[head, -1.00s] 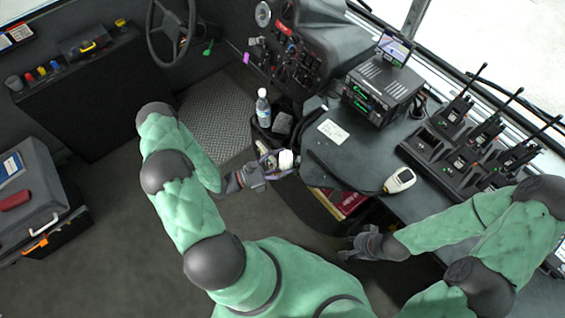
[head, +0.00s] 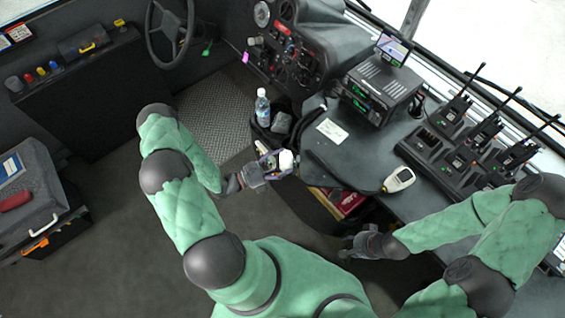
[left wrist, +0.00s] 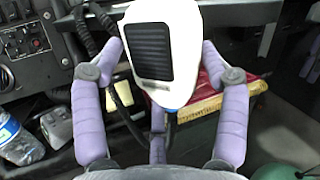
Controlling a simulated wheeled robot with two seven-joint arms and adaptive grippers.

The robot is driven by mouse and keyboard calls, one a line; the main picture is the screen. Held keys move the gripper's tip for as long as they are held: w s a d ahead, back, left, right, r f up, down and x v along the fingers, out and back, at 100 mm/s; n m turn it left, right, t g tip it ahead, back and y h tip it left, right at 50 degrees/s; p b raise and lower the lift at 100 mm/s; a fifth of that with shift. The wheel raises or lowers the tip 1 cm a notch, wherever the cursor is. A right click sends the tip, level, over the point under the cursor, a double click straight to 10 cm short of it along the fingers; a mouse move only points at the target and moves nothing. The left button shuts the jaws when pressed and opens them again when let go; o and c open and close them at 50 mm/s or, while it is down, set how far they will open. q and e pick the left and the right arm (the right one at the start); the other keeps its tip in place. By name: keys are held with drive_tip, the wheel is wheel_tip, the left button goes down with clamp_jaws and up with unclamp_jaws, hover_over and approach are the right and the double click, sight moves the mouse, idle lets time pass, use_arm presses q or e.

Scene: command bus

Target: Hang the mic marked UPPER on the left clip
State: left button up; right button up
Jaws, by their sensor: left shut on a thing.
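My left gripper (head: 272,164) is shut on a white mic (head: 286,160) and holds it in the air beside the front of the dark desk. In the left wrist view the white mic (left wrist: 163,45) with a black slotted grille sits between the two purple fingers, and a dark coiled cord hangs behind it. A second white mic (head: 398,179) lies on the desk's front edge with a black cord. No UPPER marking is readable on either mic. I cannot make out the left clip. My right gripper (head: 350,248) is low by the desk front; its fingers are too small to judge.
A radio stack (head: 377,97) with a small screen stands on the desk, and a charger rack (head: 455,150) with several handheld radios is at the right. A water bottle (head: 262,108) stands in a dark bin left of the desk. Red books (head: 347,203) sit below the desk.

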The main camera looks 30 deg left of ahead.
use_arm(q)
drive_tip(key=shift+f, duration=0.2)
drive_tip(key=shift+f+b, duration=0.35)
drive_tip(key=shift+b, duration=0.05)
drive_tip(key=shift+f+b, duration=1)
drive_tip(key=shift+f, duration=0.45)
idle(1.1)
idle(0.3)
drive_tip(key=o, duration=0.9)
drive_tip(key=v, duration=1.2)
